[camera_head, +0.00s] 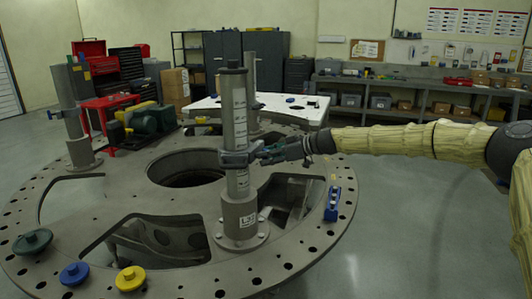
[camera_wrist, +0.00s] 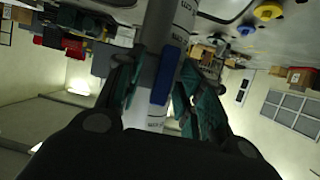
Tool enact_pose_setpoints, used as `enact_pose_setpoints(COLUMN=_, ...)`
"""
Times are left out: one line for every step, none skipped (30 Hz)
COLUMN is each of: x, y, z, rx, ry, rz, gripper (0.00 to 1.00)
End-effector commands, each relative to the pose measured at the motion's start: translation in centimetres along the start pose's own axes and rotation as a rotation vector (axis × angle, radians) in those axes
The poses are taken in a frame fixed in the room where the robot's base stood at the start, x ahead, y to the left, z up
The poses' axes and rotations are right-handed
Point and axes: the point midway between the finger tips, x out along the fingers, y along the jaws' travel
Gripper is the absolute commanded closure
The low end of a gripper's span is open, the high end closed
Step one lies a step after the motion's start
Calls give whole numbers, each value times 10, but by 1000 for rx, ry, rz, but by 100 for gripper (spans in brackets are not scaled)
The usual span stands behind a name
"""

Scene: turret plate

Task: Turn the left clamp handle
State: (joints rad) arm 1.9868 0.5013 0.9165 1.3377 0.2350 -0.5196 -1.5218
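A grey upright post (camera_head: 235,110) with a dark cap stands on the near part of the round turret plate (camera_head: 185,285). A grey-blue clamp (camera_head: 237,158) sits around the post at mid-height. My gripper (camera_head: 272,153) reaches in from the right at clamp height, close to the clamp. In the wrist view my gripper's teal fingers (camera_wrist: 160,95) are spread either side of the post, with a blue bar (camera_wrist: 165,75), seemingly the clamp handle, between them. Gaps show beside the bar; contact is not clear. Another post with a blue clamp (camera_head: 70,114) stands at the far left.
A third post (camera_head: 250,75) stands at the back. The plate has a large round hole (camera_head: 187,168) and other openings. Green, blue and yellow knobs (camera_head: 130,278) lie at its front left, and a blue block (camera_head: 333,204) at its right. The floor at right is clear.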

Motion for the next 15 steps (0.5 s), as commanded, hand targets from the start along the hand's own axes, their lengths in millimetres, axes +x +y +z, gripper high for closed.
enact_pose_setpoints(x=3, y=0, z=-2, rx=0, ry=0, rz=0, gripper=62)
enact_pose_setpoints(x=5, y=0, z=-2, rx=0, ry=0, rz=0, gripper=62)
enact_pose_setpoints(x=7, y=0, z=-1, rx=0, ry=0, rz=-1, gripper=62)
enact_pose_setpoints(x=9, y=0, z=-1, rx=1, ry=0, rz=-1, gripper=62)
enact_pose_setpoints(x=9, y=0, z=0, rx=0, ry=0, rz=-1, gripper=62)
enact_pose_setpoints(x=10, y=0, z=0, rx=0, ry=0, rz=-1, gripper=62)
enact_pose_setpoints(x=11, y=0, z=0, rx=0, ry=0, rz=-1, gripper=62)
enact_pose_setpoints(x=11, y=0, z=0, rx=0, ry=0, rz=0, gripper=62)
enact_pose_setpoints(x=11, y=0, z=0, rx=0, ry=0, rz=0, gripper=62)
enact_pose_setpoints(x=11, y=0, z=0, rx=0, ry=0, rz=0, gripper=62)
enact_pose_setpoints(x=11, y=0, z=0, rx=0, ry=0, rz=0, gripper=62)
enact_pose_setpoints(x=10, y=0, z=0, rx=0, ry=0, rz=0, gripper=62)
enact_pose_setpoints(x=10, y=0, z=0, rx=0, ry=0, rz=0, gripper=62)
enact_pose_setpoints(x=10, y=0, z=0, rx=0, ry=0, rz=0, gripper=64)
enact_pose_setpoints(x=10, y=0, z=0, rx=0, ry=0, rz=0, gripper=72)
